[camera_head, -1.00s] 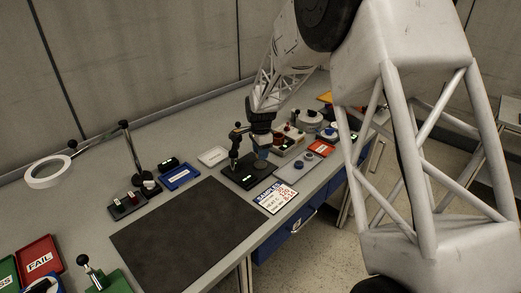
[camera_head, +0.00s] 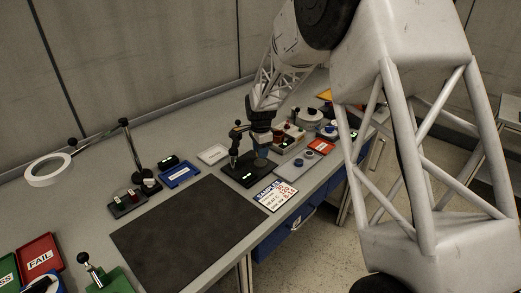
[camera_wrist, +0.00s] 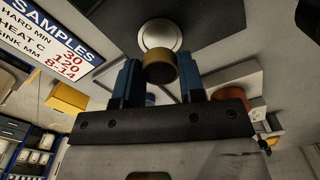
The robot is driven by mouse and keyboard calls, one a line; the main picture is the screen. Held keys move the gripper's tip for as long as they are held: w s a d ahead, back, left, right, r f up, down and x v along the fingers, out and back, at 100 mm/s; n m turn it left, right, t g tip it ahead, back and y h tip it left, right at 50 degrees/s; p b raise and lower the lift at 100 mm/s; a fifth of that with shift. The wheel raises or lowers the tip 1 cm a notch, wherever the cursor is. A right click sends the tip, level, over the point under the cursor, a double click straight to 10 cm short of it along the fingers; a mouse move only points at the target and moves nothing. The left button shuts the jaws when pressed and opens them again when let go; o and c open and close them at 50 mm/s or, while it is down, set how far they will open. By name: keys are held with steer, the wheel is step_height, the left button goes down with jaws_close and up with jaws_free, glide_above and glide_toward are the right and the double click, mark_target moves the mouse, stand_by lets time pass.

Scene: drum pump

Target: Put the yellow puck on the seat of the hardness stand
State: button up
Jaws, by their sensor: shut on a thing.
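The yellow puck (camera_wrist: 160,66) sits between the two blue fingertips of my gripper (camera_wrist: 158,76), which is shut on it. Beyond it in the wrist view is a round pale metal disc, the seat (camera_wrist: 160,34). The puck overlaps the seat's near edge in this view; I cannot tell whether they touch. In the head view the hardness stand (camera_head: 236,161) is a dark upright on a black base with a green display. My gripper (camera_head: 261,143) is close beside its upright, over the base. The puck is not clearly visible there.
A sample card (camera_head: 275,195) lies in front of the stand. A white tray (camera_head: 213,154) and a blue tray (camera_head: 180,174) are to its left. A red tray (camera_head: 321,146) and other devices stand close on the right. The large dark mat (camera_head: 190,228) is clear.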

mark_target(260, 163)
steer(key=shift+f, duration=1.9)
stand_by(2.7)
steer(key=o, duration=1.3)
steer(key=shift+r, duration=0.1)
steer(key=shift+r, duration=3.85)
steer(key=shift+r, duration=0.1)
